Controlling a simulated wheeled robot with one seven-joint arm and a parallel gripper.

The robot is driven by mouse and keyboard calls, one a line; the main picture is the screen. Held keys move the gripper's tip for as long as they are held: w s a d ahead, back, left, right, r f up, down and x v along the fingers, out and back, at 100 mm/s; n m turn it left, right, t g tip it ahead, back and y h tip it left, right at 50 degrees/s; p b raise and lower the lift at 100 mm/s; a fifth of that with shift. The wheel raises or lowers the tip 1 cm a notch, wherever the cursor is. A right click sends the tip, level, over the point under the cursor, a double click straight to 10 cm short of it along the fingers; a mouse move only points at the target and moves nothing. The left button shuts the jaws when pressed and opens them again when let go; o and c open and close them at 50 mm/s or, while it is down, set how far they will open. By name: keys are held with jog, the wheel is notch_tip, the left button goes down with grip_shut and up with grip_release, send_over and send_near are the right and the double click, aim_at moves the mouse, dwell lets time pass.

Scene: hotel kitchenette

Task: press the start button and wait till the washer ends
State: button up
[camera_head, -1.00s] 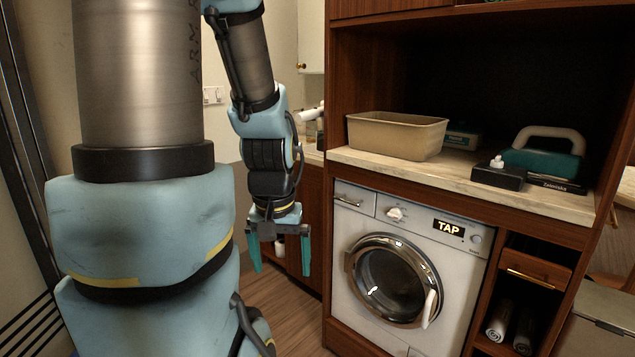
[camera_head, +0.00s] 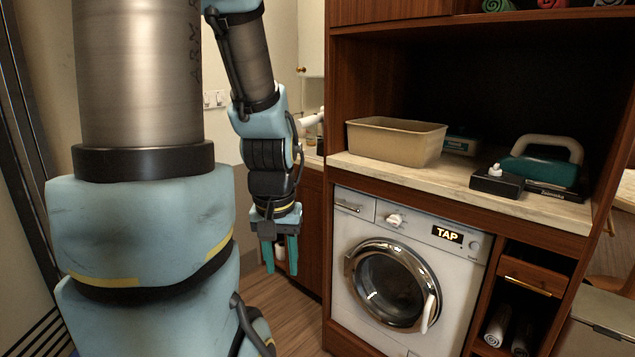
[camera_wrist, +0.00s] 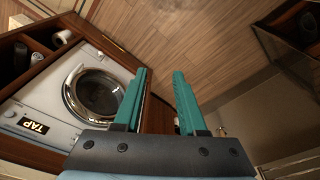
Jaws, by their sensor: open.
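The white washer (camera_head: 362,323) stands under the counter at the right in the head view, its round glass door (camera_head: 388,285) shut. Its small display (camera_head: 447,234) reads "TAP". A round button (camera_head: 473,245) sits right of the display, and a knob (camera_head: 394,220) sits to its left. My gripper (camera_head: 281,268) hangs pointing down to the left of the washer, apart from it. In the wrist view my gripper (camera_wrist: 159,80) is open and empty, its teal fingers apart. The washer also shows tilted at the left of the wrist view (camera_wrist: 42,101).
A beige bin (camera_head: 395,142), a black box (camera_head: 497,182) and a teal case with a handle (camera_head: 541,170) stand on the counter (camera_head: 440,188). Rolled towels (camera_head: 498,325) lie in the cubby right of the washer. Wooden floor (camera_wrist: 170,35) is clear ahead of the fingers.

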grip_shut()
dwell(1.0)
